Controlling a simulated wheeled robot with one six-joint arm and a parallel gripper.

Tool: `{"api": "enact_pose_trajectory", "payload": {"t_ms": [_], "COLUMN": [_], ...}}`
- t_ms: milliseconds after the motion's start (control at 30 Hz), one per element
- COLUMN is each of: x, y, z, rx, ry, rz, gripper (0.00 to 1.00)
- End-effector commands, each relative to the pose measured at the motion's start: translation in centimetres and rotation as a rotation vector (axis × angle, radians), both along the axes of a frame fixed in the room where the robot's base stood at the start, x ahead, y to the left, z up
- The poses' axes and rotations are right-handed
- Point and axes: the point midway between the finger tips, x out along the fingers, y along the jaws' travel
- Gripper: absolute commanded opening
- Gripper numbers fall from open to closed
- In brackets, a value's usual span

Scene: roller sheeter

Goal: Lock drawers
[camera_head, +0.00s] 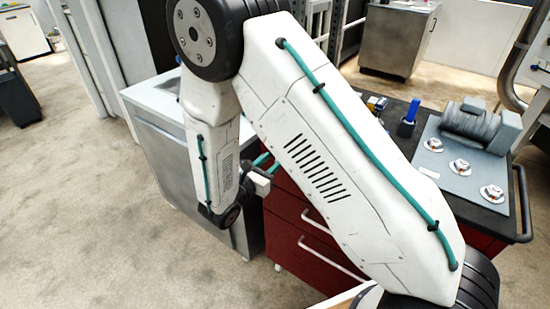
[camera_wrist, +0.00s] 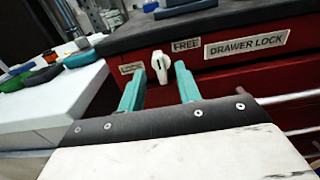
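The white drawer lock knob (camera_wrist: 160,66) is on the red front of the tool cabinet (camera_wrist: 225,78), below the dark top. It stands roughly upright between the LOCK label (camera_wrist: 131,68) and the FREE label (camera_wrist: 186,45); a DRAWER LOCK label (camera_wrist: 246,44) is farther right. My gripper (camera_wrist: 158,84) is open, its teal fingers to either side of the knob's line and apparently short of it. In the head view, my gripper (camera_head: 265,163) is by the cabinet's upper left; my arm hides the knob. The red drawers (camera_head: 300,240) with pale handles show below.
A pale bench (camera_wrist: 70,100) with coloured tools stands close on the left of the cabinet. On the cabinet top (camera_head: 402,130), a grey board (camera_head: 432,160) carries a machine part and several small white pieces.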

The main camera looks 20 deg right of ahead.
Motion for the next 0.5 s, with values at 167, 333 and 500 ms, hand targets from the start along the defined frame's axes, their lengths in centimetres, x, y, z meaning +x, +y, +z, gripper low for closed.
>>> {"api": "enact_pose_trajectory", "payload": {"t_ms": [167, 333, 500], "x": [1.1, 1.4, 1.4], "y": [-1.8, -2.2, -2.2], "z": [0.0, 0.0, 0.0], "rx": [0.001, 0.001, 0.001], "ry": [-0.001, -0.001, -0.001], "rz": [-0.003, -0.001, -0.001], "gripper": [0.34, 0.34, 0.34]}}
